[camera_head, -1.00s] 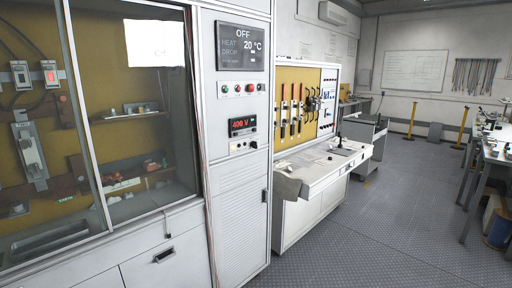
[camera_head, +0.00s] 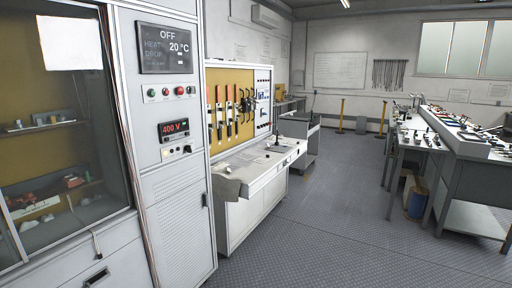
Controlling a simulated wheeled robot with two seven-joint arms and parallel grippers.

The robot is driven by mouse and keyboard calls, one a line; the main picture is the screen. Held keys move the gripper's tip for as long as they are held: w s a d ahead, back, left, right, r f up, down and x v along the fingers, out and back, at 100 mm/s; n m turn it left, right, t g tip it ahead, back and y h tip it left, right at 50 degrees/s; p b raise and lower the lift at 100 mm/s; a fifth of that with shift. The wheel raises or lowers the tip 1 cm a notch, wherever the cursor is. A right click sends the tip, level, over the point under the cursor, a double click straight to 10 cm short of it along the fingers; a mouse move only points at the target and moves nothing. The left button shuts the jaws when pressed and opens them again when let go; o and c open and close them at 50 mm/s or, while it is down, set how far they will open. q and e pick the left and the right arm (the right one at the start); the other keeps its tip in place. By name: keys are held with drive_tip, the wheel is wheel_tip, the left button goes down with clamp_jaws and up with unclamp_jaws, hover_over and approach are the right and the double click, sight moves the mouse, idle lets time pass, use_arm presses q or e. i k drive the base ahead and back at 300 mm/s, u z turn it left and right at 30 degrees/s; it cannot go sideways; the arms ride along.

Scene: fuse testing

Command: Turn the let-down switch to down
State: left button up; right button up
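The tall grey control cabinet (camera_head: 180,215) stands left of the middle. I cannot tell which control is the let-down switch. Neither of my grippers is in view.
A glass-fronted cabinet (camera_head: 103,140) adjoins on the left. A white workbench (camera_head: 245,210) with a yellow tool board (camera_head: 233,80) stands beyond. A cluttered table (camera_head: 470,160) is at the right. The patterned floor (camera_head: 320,235) between is clear.

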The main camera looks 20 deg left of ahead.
sight(188, 148)
drive_tip(key=z, duration=0.45)
drive_tip(key=i, duration=3.05)
drive_tip(key=u, duration=1.7)
